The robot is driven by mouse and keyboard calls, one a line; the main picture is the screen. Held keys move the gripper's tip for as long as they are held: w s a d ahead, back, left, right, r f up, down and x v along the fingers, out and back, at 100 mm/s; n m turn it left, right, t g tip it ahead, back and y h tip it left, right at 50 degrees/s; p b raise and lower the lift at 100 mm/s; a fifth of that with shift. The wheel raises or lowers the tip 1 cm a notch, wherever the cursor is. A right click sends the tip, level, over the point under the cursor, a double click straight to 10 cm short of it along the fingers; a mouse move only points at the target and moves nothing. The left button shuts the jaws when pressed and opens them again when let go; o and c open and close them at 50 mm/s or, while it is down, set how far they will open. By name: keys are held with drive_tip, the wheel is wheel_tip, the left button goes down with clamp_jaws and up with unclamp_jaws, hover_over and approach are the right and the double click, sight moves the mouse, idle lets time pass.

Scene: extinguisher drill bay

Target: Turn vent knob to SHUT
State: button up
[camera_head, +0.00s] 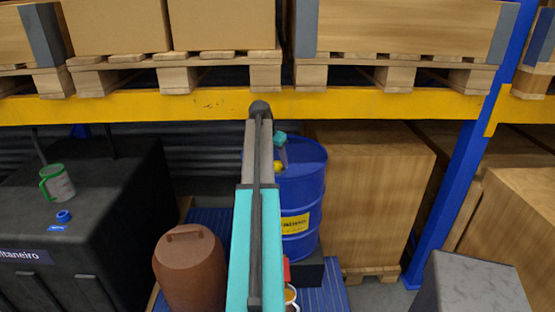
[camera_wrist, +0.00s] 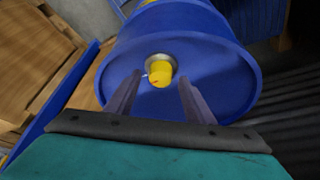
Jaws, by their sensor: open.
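A yellow knob (camera_wrist: 160,75) on a grey round collar sits on the top of a blue drum (camera_wrist: 220,60) in the wrist view. A small red mark shows on the knob; I cannot read any SHUT label. My gripper (camera_wrist: 152,84) is open, its two grey fingers pointing at the knob, one on each side in the picture. I cannot tell whether they touch it. In the head view the blue drum (camera_head: 308,190) stands at the centre, and the yellow knob (camera_head: 278,166) shows small beside my arm. My gripper (camera_head: 282,155) is partly hidden behind my arm there.
A yellow rack beam (camera_head: 180,107) with pallets and boxes runs above. A wooden crate (camera_head: 370,190) stands right of the drum, beside a blue post (camera_head: 455,180). A brown canister (camera_head: 190,268) stands front left. A black cabinet (camera_head: 100,200) holds a green-handled mug (camera_head: 57,182).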

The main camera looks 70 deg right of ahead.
drive_tip(key=shift+d+f, duration=0.25)
drive_tip(key=shift+f, duration=0.25)
drive_tip(key=c, duration=1)
